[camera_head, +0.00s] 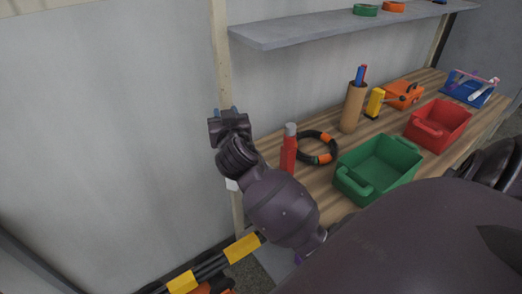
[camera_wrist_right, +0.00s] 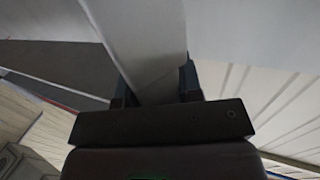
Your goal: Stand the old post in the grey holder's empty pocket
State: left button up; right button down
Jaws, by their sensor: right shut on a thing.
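My right gripper (camera_head: 226,112) is in front of a tall cream upright at the left end of the bench. In the right wrist view, this gripper (camera_wrist_right: 155,98) is shut on a long pale, flat-sided bar (camera_wrist_right: 145,45), which I take to be the old post. The bar leans a little in that view and runs out of the top of the picture; its ends are not seen. In the head view a small white piece (camera_head: 232,184) shows just below the gripper; I cannot tell whether it belongs to the bar. I cannot make out the grey holder or its pocket. My left gripper is not in view.
The wooden bench holds a red bottle (camera_head: 289,155), a black-orange coil (camera_head: 318,148), a green bin (camera_head: 378,167), a red bin (camera_head: 438,124) and a brown cylinder (camera_head: 352,106). A grey shelf (camera_head: 330,30) hangs above. Dark bars with yellow bands (camera_head: 243,247) lie below.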

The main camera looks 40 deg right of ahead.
jog(key=w+d+r+m+g+h+b, duration=0.1)
jog(key=d+r+m+g+h+b, duration=0.15)
jog(key=d+m+g+h, duration=0.9)
jog(key=d+f+n+t+y, duration=0.3)
jog(key=d+f+n, duration=0.1)
jog(key=f, duration=0.5)
jog(key=shift+f+y, duration=0.1)
jog(key=shift+y, duration=0.15)
jog(key=shift+f, duration=0.15)
jog(key=c, duration=0.8)
grip_release()
